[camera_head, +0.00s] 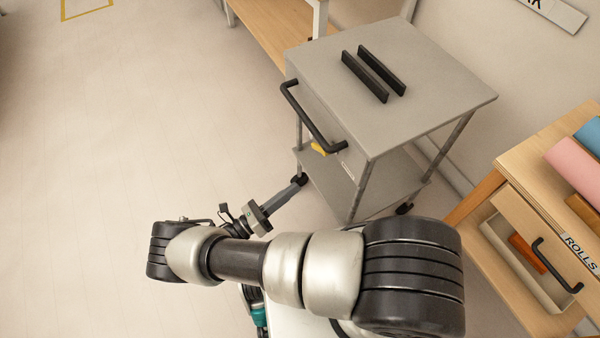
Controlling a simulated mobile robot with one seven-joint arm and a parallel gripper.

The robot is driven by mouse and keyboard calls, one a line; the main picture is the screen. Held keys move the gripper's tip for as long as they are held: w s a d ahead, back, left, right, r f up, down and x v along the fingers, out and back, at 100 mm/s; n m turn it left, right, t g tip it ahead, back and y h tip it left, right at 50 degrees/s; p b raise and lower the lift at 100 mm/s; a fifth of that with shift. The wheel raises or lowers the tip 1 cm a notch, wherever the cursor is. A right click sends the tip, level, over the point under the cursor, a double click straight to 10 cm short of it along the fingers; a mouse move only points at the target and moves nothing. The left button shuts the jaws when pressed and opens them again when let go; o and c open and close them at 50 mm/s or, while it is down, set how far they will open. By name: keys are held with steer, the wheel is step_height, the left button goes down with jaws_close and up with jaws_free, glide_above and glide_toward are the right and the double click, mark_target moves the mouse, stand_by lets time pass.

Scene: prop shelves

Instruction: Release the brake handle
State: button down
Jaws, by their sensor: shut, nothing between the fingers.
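A grey trolley (440,85) stands in the upper middle. A black bar handle (312,122) runs along its near left side. A small yellow part (319,148) shows just below that handle, partly hidden; it may be the brake handle, but I cannot tell its position clearly. My gripper (290,190) is low at the trolley's front left corner, past my arm. Its grey fingers are shut and look empty. Their tips overlap the black caster at the foot of the trolley leg; I cannot tell whether they touch. The gripper is below the yellow part in the picture.
Two black bars (374,74) lie on the trolley top. A lower shelf (335,185) shows beneath. A wooden drawer unit (505,175) labelled ROLLS, with pink and blue rolls, stands at the right. A wooden bench (275,30) is behind. The floor at left is clear.

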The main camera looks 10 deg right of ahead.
steer(key=w+d+r+p, duration=0.1)
steer(key=w+d+r, duration=0.4)
steer(key=w+d, duration=0.1)
steer(key=shift+d, duration=0.7)
